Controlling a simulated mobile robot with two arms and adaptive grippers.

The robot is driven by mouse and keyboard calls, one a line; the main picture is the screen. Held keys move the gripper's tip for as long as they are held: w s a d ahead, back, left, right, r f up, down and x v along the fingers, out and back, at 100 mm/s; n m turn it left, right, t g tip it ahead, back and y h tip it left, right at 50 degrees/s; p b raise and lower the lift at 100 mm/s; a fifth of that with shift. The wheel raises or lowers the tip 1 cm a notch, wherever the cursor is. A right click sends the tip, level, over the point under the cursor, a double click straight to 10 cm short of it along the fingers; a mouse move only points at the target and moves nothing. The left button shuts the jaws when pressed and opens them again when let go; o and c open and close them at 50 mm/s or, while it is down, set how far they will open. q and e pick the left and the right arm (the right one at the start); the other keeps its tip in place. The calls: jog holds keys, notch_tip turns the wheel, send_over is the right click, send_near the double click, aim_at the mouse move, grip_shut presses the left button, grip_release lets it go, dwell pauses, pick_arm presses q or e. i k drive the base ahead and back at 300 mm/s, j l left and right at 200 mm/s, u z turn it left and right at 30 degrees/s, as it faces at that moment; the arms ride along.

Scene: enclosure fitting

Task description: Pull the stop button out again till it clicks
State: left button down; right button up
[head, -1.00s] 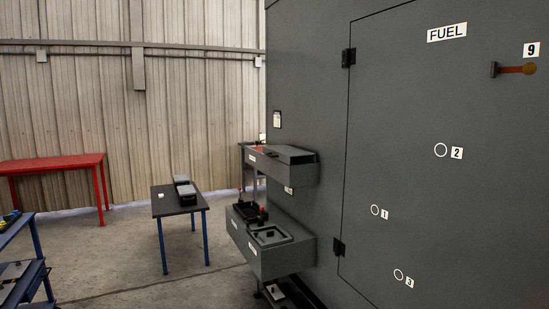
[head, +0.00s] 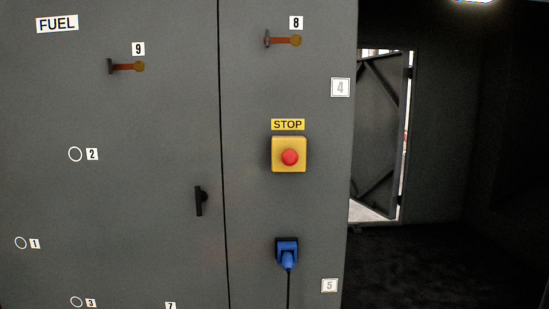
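The stop button (head: 290,157) is a round red knob on a yellow box (head: 278,166) on the grey enclosure wall. A yellow STOP label (head: 288,125) is above it. I see the button almost straight on, so I cannot tell whether it is pressed in or out. Neither of my grippers shows in the head view.
Below the button is a blue plug (head: 287,251) with a cable hanging down. A black door handle (head: 200,200) is to the left. A dark opening with a metal door (head: 378,125) lies right.

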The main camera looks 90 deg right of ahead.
aim_at(289, 157)
jog(key=z, duration=2.85)
